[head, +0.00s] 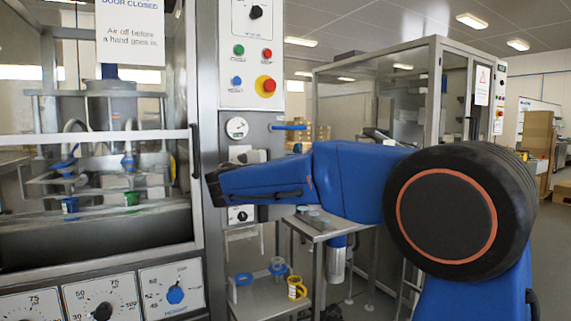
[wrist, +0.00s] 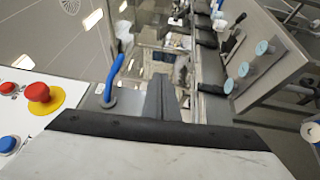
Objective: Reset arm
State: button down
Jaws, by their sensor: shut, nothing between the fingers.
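My arm (head: 265,182) reaches left across the head view, in front of the steel control column. Its blue forearm ends close to the column, below the gauge. My gripper (wrist: 168,97) shows in the wrist view as two dark fingers pressed together, with nothing between them. In the head view I cannot clearly make out the fingers. In the wrist view, a blue lever handle (wrist: 113,80) stands to the left of the fingers, with a gap between; it also shows in the head view (head: 287,127).
The filling machine's glazed front (head: 95,215) stands at left. A red stop button (head: 268,86) on a yellow plate sits on the column. A low steel table (head: 265,298) holds blue and yellow ring-shaped items. A glazed cabinet (head: 375,100) stands behind. Open floor lies at right.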

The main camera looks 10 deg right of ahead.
jog(key=s+d+f+m+g+y, duration=0.2)
jog(key=s+d+f+g, duration=0.1)
jog(key=s+d+f, duration=0.65)
jog(key=s+d+f+m+g+y, duration=0.1)
jog(key=s+d+f+g+y, duration=0.35)
jog(key=s, duration=0.75)
jog(key=s+a+f+m+y, duration=0.2)
jog(key=s+a+f+y, duration=0.1)
jog(key=s+f, duration=0.7)
jog(key=s+a+f+m+y, duration=0.3)
jog(key=s+f, duration=0.8)
jog(key=s, duration=0.4)
jog(key=shift+s+a+f+m+g+y, duration=0.25)
jog(key=shift+a+m+g+y, duration=0.15)
jog(key=shift+y, duration=0.25)
